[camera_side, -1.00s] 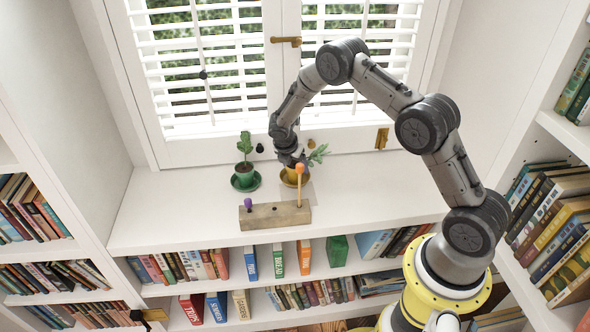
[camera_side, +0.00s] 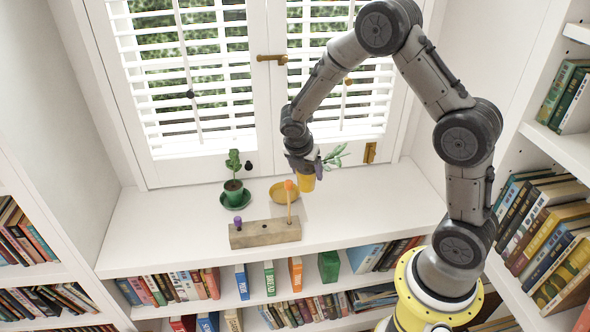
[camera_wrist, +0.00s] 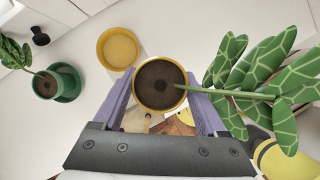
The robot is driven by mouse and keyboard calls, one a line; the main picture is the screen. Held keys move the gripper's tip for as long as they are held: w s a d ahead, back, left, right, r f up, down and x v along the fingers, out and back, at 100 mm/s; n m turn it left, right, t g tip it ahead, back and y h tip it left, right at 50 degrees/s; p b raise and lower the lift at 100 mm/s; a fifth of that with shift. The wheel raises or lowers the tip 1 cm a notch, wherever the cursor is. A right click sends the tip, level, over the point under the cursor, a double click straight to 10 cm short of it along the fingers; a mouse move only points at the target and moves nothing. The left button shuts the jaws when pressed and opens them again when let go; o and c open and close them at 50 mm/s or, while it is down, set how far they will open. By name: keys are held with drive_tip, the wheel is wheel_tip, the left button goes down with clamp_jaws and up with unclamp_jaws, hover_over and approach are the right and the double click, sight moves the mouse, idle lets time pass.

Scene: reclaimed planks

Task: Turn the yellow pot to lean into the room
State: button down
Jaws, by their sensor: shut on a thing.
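My gripper (camera_side: 306,168) is shut on the yellow pot (camera_side: 306,183), with its purple fingers on opposite sides of the pot in the wrist view (camera_wrist: 160,88). The pot is held above the white sill, to the right of its empty yellow saucer (camera_side: 284,193). The saucer also shows in the wrist view (camera_wrist: 118,48). The pot's plant (camera_side: 335,156) has pale-veined green leaves and leans to the right in the side view. In the wrist view its stem runs from the dark soil to the right (camera_wrist: 240,95). The gripper hides part of the pot.
A green pot (camera_side: 233,190) with a small plant stands on a green saucer left of the yellow saucer. A wooden block (camera_side: 265,233) with a purple knob and an orange-topped peg (camera_side: 289,186) lies in front. The sill's right part is clear.

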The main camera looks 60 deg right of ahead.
sight(314, 173)
drive_tip(key=shift+s+a+r, duration=0.2)
drive_tip(key=shift+s+r, duration=0.15)
drive_tip(key=shift+s, duration=0.25)
drive_tip(key=shift+s+a+r, duration=0.2)
drive_tip(key=shift+s+r, duration=0.15)
drive_tip(key=shift+s, duration=0.2)
drive_tip(key=shift+s+r, duration=0.1)
drive_tip(key=shift+r, duration=1.4)
drive_tip(key=shift+s, duration=0.1)
